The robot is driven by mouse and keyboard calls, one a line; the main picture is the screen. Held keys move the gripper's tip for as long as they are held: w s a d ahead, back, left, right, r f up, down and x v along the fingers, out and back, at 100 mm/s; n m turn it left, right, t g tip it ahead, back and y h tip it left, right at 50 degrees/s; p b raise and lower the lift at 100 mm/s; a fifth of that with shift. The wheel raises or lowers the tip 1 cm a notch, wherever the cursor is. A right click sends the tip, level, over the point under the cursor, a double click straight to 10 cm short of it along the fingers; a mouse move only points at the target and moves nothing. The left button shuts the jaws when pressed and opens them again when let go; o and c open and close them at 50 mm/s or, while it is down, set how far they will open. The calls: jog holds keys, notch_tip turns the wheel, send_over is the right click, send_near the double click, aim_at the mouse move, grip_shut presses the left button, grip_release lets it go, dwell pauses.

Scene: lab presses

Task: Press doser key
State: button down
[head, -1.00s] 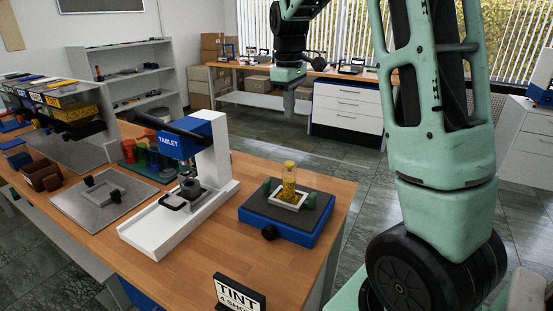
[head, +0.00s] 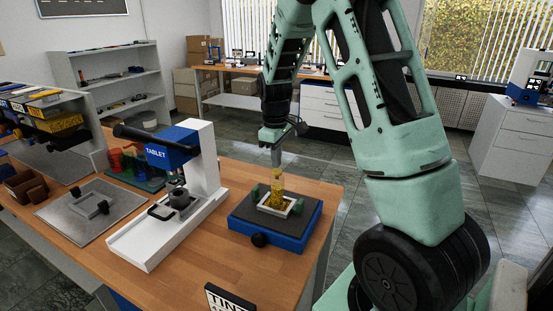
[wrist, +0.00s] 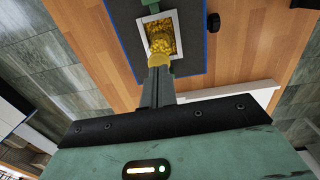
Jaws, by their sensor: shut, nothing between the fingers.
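The jar stands in a white square frame (head: 291,211) on a blue device (head: 268,236) with a dark top and a black front knob (head: 259,240). In the wrist view the shut fingers (wrist: 156,78) reach the jar's (wrist: 162,44) near edge in the picture; I cannot tell whether they touch it. No key marked as the doser's can be made out.
A white press with a blue TABLET head (head: 172,152) stands left of the blue device. A metal plate (head: 85,215), coloured cups (head: 130,160) and a TINT sign (head: 230,298) share the wooden bench (head: 185,270). Floor shows to the bench's right.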

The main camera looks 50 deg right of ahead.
jog(key=shift+f, duration=0.75)
